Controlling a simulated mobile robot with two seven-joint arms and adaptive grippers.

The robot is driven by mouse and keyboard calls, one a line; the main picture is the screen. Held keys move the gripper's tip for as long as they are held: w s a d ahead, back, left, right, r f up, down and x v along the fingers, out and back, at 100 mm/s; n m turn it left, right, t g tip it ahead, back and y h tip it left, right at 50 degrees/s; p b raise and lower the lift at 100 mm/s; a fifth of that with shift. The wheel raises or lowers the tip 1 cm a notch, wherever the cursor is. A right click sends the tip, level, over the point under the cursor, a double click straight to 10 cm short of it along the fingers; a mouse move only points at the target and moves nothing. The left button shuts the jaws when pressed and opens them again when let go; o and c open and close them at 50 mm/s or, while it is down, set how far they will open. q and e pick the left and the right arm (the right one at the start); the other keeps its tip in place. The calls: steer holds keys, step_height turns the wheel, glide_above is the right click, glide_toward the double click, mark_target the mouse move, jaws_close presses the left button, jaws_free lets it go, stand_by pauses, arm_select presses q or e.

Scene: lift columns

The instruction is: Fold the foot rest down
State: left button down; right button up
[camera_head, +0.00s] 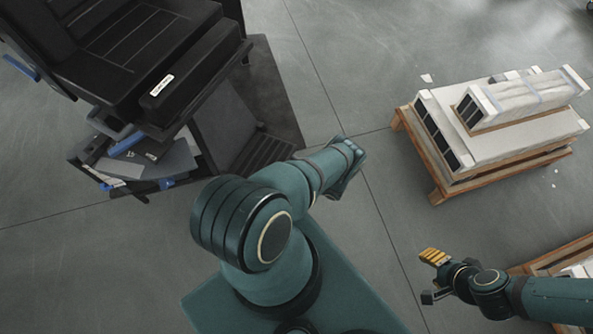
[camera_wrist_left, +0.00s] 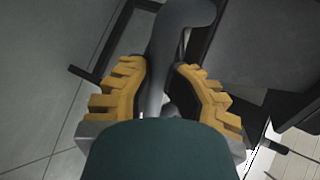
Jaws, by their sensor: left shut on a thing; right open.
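A black padded chair (camera_head: 135,45) with a white label on its front edge stands at the upper left in the head view. Low beside it is a dark ribbed plate (camera_head: 255,150); I cannot tell whether this is the foot rest. In the left wrist view, the yellow fingers of my left gripper (camera_wrist_left: 160,72) are shut on a grey curved part (camera_wrist_left: 182,14) that runs between them. My left arm hides this gripper in the head view. My right gripper (camera_head: 433,275) is open and empty above the floor at the lower right.
A wooden pallet (camera_head: 437,190) with white-wrapped long boxes (camera_head: 525,98) stands at the right. Part of another pallet (camera_head: 545,262) shows at the lower right edge. Blue levers (camera_head: 22,68) stick out from the chair.

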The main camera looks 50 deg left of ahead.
arm_select(q)
steer(key=shift+s+a+f, duration=0.15)
steer(key=shift+s+f, duration=0.05)
steer(key=shift+f, duration=0.1)
steer(key=c, duration=0.8)
jaws_free()
steer(key=shift+c, duration=0.2)
steer(key=shift+w, duration=0.1)
steer(key=v, duration=1.2)
steer(key=shift+f, duration=0.2)
